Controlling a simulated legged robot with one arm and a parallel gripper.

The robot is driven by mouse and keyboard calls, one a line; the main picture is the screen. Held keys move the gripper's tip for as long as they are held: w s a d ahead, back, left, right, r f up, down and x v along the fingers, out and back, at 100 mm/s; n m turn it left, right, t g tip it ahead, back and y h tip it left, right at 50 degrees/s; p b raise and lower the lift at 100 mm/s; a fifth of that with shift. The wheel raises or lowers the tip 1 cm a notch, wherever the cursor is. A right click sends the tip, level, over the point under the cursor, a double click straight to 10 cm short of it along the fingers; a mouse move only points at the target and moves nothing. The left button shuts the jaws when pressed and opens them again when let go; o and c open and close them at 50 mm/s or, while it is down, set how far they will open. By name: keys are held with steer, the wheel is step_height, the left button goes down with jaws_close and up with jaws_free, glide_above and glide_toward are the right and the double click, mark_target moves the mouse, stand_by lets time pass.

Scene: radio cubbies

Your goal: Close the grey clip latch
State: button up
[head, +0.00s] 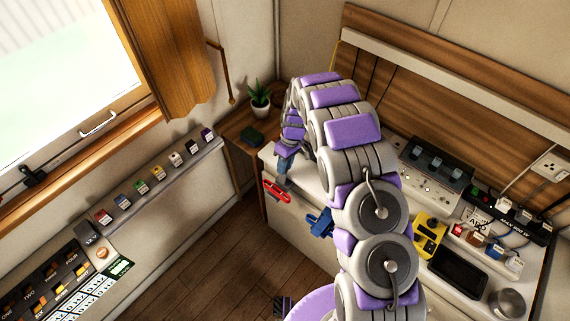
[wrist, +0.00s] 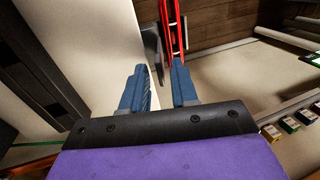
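A grey flat piece (wrist: 152,52), which looks like the grey clip latch, sticks out from the front face of the white counter in the wrist view. It is just ahead of my fingertips; I cannot tell whether they touch it. My gripper (wrist: 160,72) has its two blue fingers apart with nothing clearly held. In the head view my gripper (head: 283,174) is at the counter's left front corner, just above a red clip (head: 277,191). The red clip also shows ahead in the wrist view (wrist: 172,28). In the head view the grey latch cannot be clearly made out.
A blue clip (head: 320,223) is on the counter's front, partly behind my arm. The white counter (head: 292,206) carries radios, a yellow device (head: 430,235) and a dark screen (head: 458,271). A plant (head: 260,97) stands in the corner. The wooden floor (head: 228,255) is clear.

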jaws_close()
stand_by(1.2)
